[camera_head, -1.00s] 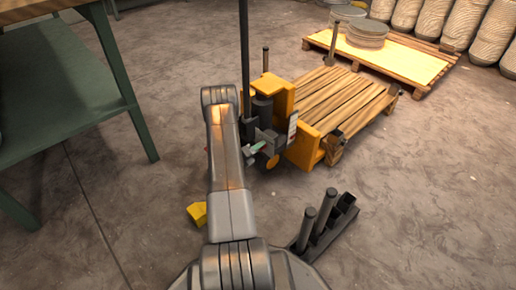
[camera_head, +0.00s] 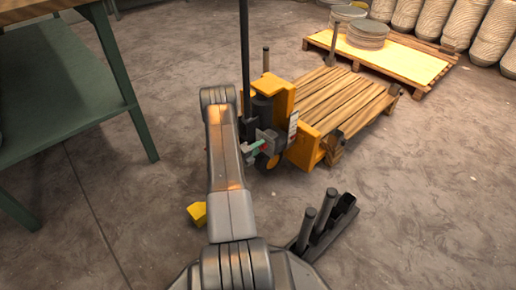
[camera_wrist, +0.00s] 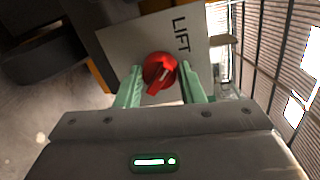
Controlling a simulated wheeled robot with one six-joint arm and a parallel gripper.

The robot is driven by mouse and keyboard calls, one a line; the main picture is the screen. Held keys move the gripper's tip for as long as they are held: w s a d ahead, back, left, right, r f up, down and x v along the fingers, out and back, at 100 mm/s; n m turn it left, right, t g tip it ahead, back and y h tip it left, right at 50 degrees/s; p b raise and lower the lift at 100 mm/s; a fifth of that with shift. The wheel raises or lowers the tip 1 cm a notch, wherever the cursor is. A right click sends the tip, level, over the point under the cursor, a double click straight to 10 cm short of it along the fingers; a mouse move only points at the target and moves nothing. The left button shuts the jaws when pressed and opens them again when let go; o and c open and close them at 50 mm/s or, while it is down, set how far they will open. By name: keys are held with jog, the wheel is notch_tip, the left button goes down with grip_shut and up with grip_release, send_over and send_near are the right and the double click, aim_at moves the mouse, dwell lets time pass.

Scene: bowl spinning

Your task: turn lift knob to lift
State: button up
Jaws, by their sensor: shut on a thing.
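The lift knob (camera_wrist: 160,72) is a round red knob on a pale panel (camera_wrist: 205,65) marked "LIFT" in the wrist view. My gripper (camera_wrist: 160,80) has its two green fingers on either side of the knob, shut on it. The knob's raised grip bar, with a light mark, is tilted relative to the panel. In the head view the yellow pallet truck (camera_head: 303,150) stands beyond my arm, and my gripper shows small beside its control post (camera_head: 263,108).
A slatted wooden pallet (camera_head: 340,100) sits on the truck. A second pallet (camera_head: 400,62) with stacked discs stands behind. A green table (camera_head: 60,95) is at left. A dark rack with upright posts (camera_head: 325,225) and a yellow block (camera_head: 197,212) are on the floor near my arm.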

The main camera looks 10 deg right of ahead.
jog(key=o, duration=1)
jog(key=shift+s, duration=0.1)
jog(key=shift+a, duration=0.1)
jog(key=f+p+v, duration=0.1)
jog(key=p+v, duration=0.3)
jog(key=v, duration=0.9)
jog(key=shift+s+a+r, duration=0.25)
jog(key=shift+r, duration=0.2)
jog(key=shift+d, duration=0.1)
jog(key=r+b+x, duration=0.1)
jog(key=b+x, duration=0.3)
jog(key=x, duration=0.9)
jog(key=shift+w+d+f, duration=0.25)
jog(key=shift+w+f, duration=0.1)
jog(key=shift+f, duration=0.1)
